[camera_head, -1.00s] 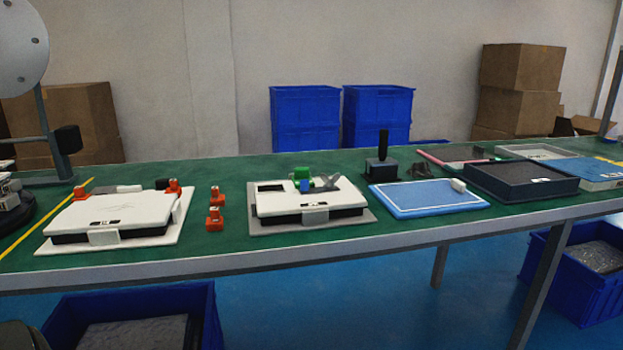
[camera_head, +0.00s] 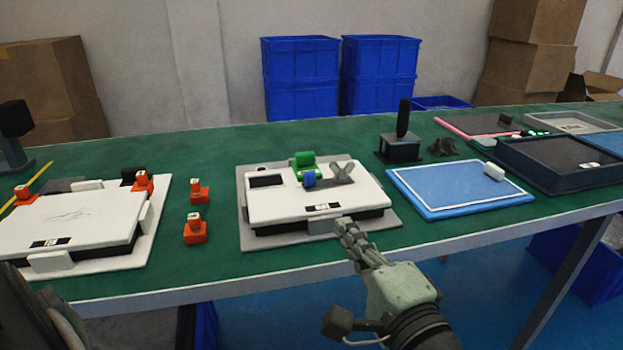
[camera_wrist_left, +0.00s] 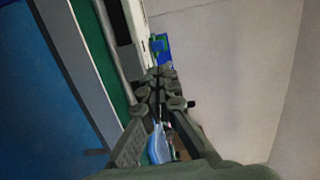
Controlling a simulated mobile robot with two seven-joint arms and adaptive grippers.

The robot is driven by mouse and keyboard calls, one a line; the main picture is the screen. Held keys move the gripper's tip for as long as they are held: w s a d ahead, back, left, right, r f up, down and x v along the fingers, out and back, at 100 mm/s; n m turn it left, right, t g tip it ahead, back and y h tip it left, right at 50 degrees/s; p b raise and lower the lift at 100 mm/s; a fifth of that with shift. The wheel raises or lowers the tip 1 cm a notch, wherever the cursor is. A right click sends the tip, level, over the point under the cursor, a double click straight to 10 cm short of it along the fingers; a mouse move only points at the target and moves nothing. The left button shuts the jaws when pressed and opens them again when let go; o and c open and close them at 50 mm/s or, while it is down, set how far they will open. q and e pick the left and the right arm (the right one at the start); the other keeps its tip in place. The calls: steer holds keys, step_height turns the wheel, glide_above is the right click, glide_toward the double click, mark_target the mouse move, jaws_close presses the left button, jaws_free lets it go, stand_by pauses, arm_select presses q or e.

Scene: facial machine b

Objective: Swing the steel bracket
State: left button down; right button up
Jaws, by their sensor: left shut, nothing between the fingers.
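A grey V-shaped metal piece (camera_head: 343,172), which looks like the steel bracket, stands on the white machine (camera_head: 290,208) in the middle of the table. A green part (camera_head: 304,160) and a blue part (camera_head: 309,179) sit just left of it. My left gripper (camera_head: 347,228) is shut and empty at the machine's front right, nearer to me than the bracket and not touching it. In the left wrist view the shut fingers (camera_wrist_left: 157,88) point toward the white machine edge (camera_wrist_left: 137,22). I cannot make out the bracket there. My right gripper is not in view.
A second white machine (camera_head: 75,225) lies at left, with orange parts (camera_head: 195,231) between the two. A blue tray (camera_head: 460,200) and a dark tray (camera_head: 560,178) lie at right.

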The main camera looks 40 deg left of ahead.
mark_target(309, 178)
arm_select(q)
steer(key=p+x, duration=0.1)
steer(key=x, duration=1.2)
steer(key=shift+w+a, duration=0.15)
steer(key=shift+a, duration=0.15)
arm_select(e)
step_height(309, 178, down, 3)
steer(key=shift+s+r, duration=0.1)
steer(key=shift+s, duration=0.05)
arm_select(q)
steer(key=shift+a, duration=0.1)
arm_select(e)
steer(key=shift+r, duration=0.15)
